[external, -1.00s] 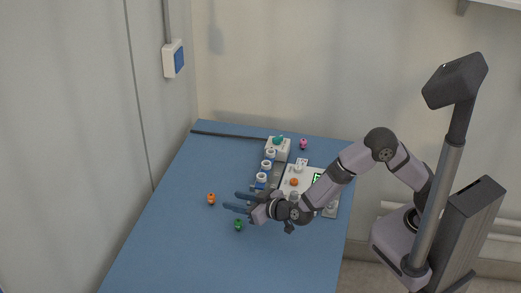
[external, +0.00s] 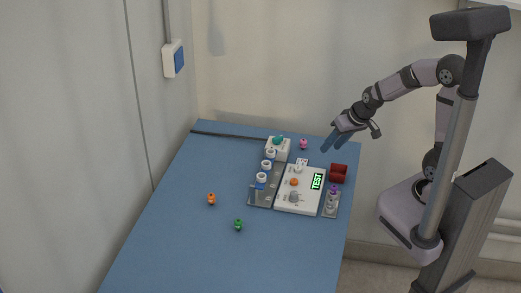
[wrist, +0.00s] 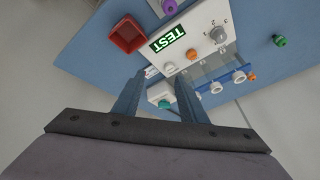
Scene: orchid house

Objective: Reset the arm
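My gripper (external: 335,141) is raised above the back right of the blue table (external: 180,240), over the area near the white panel. Its two blue fingers are apart with nothing between them; the wrist view shows the open fingers (wrist: 155,98) too. No task object is held.
A white panel (external: 285,203) with a green TEST display and knobs lies on the table. Beside it are a red bin (external: 338,173), white-topped cylinders (external: 262,178) on a grey rack and a white box (external: 284,149). Orange (external: 211,198), green (external: 238,224) and pink (external: 303,144) pieces stand apart.

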